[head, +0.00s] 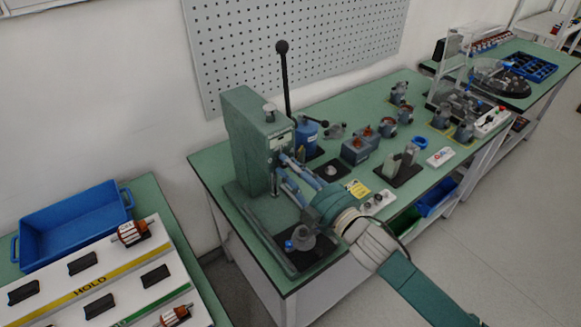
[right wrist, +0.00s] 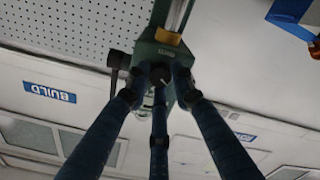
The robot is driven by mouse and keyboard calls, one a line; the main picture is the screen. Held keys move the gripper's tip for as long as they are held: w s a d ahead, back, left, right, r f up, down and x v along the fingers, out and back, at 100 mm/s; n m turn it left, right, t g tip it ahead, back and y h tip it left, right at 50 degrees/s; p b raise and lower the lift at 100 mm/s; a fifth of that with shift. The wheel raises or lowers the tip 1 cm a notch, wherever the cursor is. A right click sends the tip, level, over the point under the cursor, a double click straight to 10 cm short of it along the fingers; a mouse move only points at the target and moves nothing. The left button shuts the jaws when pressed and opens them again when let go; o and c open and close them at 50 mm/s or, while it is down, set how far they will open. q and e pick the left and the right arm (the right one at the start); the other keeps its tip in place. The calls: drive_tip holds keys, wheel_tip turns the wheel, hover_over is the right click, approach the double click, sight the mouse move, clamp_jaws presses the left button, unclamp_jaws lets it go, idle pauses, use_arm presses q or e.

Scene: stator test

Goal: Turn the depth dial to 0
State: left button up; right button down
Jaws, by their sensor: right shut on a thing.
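The green press (head: 246,128) stands on the green-topped bench, with a small light scale plate (head: 280,141) on its front. My right gripper (head: 284,162) reaches the press front from the lower right, just below that plate. In the right wrist view, the fingers of my right gripper (right wrist: 160,82) close around a dark round knob (right wrist: 160,75) on the green press head (right wrist: 163,52). I take this knob to be the depth dial. Its pointer and numbers are too small to read. My left gripper is not in view.
A blue tray (head: 75,225) stands on the left bench.

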drive_tip(key=shift+n, duration=0.4)
drive_tip(key=c, duration=1.5)
unclamp_jaws()
drive_tip(key=v, duration=1.2)
drive_tip(key=shift+f, duration=0.1)
